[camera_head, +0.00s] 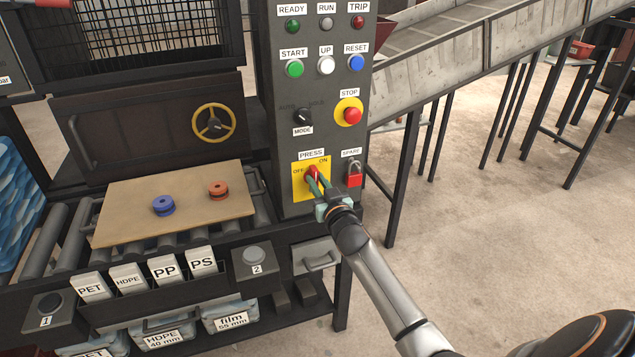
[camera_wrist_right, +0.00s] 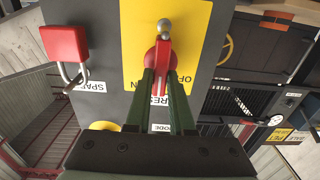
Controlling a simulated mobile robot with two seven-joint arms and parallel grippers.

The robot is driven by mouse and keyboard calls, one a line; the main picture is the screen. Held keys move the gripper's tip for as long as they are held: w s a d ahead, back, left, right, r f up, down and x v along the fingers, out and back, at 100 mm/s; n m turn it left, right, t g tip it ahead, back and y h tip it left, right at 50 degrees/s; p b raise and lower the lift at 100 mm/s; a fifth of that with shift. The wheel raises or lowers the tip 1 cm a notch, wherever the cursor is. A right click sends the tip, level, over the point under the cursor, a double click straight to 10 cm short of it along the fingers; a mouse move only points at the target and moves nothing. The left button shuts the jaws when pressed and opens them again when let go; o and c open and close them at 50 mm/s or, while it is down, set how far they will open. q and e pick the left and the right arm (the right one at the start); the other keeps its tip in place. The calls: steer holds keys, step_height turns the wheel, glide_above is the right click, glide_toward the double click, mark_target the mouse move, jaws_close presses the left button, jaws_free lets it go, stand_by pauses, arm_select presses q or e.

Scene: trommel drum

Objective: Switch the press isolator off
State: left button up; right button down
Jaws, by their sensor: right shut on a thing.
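The press isolator (camera_head: 311,174) is a red rotary handle on a yellow plate marked OFF at left and ON at upper right, low on the grey control panel under the PRESS label. My right gripper (camera_head: 321,187) is at it, its green fingers shut on the red handle. In the right wrist view the handle (camera_wrist_right: 163,62) sits between the two fingers (camera_wrist_right: 164,88), with a grey ball-like end beyond it. The fingers hide part of the handle and plate, so I cannot tell exactly which mark it points to. My left gripper is not in view.
A red padlock (camera_head: 354,178) hangs at SPARE, close right of the isolator; it also shows in the wrist view (camera_wrist_right: 64,43). The STOP button (camera_head: 351,114) and MODE knob (camera_head: 303,116) are above. A board (camera_head: 125,205) with two pucks lies left. Floor at right is open.

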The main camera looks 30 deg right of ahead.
steer(key=shift+n, duration=0.4)
steer(key=n, duration=0.3)
steer(key=shift+a, duration=0.15)
steer(key=shift+w+a+f+n, duration=0.1)
steer(key=shift+f+n, duration=0.1)
steer(key=shift+n, duration=2.15)
steer(key=shift+a+f+n, duration=0.15)
steer(key=shift+n, duration=2.15)
steer(key=shift+w+a+f+n, duration=0.1)
steer(key=shift+f+n, duration=0.1)
steer(key=shift+n, duration=2.45)
steer(key=c, duration=0.8)
jaws_free()
steer(key=shift+s, duration=0.1)
